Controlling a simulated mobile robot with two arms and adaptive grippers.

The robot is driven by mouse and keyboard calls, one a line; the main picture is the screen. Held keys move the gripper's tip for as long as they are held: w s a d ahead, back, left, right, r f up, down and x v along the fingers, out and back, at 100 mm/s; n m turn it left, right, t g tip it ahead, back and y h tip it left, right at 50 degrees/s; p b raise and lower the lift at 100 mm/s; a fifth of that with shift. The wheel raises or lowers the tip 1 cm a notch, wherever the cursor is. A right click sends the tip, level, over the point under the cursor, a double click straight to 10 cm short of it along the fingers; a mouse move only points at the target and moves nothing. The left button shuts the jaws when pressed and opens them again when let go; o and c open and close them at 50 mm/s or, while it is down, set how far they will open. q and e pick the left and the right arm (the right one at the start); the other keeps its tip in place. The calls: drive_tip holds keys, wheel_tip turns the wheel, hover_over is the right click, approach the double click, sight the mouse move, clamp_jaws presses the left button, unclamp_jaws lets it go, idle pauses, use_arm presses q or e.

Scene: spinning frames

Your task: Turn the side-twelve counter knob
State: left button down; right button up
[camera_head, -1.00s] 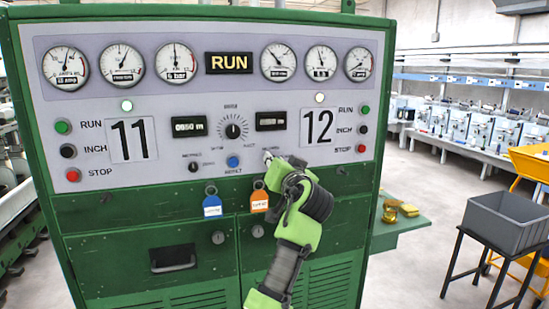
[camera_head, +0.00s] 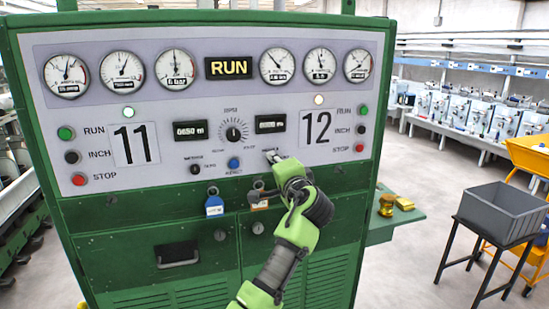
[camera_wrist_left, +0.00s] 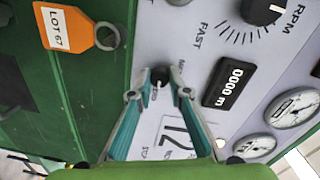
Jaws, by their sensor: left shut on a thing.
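The side-twelve counter knob (camera_wrist_left: 159,74) is a small dark knob on the pale panel, and it shows between my left fingertips in the left wrist view. My left gripper (camera_head: 271,156) is shut on it below the right-hand counter (camera_head: 270,124); it also shows in the left wrist view (camera_wrist_left: 160,82). In the head view the fingertips hide the knob. The counter display reads 0000 m in the left wrist view (camera_wrist_left: 230,84). The matching side-eleven knob (camera_head: 195,169) sits to the left, with the blue button (camera_head: 234,163) between.
A blue tag (camera_head: 214,206) and an orange tag (camera_wrist_left: 68,27) hang below the panel, close to my left gripper. The RPM dial (camera_head: 233,130) is above. A grey crate (camera_head: 503,212) stands on a black stand at right, with open floor between.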

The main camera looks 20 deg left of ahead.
use_arm(q)
drive_tip(key=shift+r+m+p, duration=0.1)
drive_tip(key=shift+m+p, duration=0.2)
drive_tip(key=shift+m, duration=0.2)
drive_tip(key=c, duration=1.9)
unclamp_jaws()
drive_tip(key=shift+w+a, duration=0.1)
drive_tip(key=v, duration=1.2)
